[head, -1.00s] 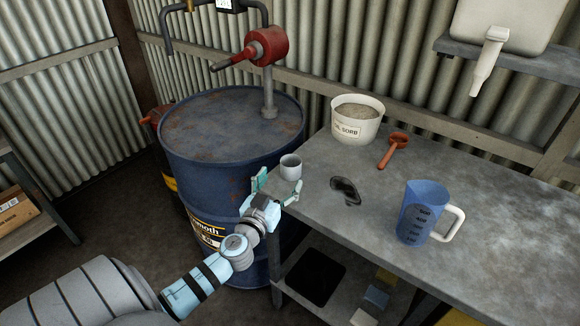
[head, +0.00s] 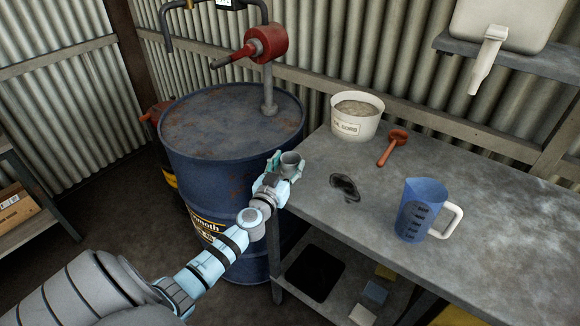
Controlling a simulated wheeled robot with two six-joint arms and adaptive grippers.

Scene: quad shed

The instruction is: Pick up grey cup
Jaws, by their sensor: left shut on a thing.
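The small grey cup (head: 291,159) is upright at the left end of the metal bench (head: 480,215), close to the blue drum. My left gripper (head: 286,163) is around the cup, with its fingers shut on the cup's sides. The gripper hides the cup's lower part, so I cannot tell whether its base touches the bench. My right gripper is not in view.
A blue drum (head: 215,175) with a red pump (head: 266,46) stands left of the bench.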

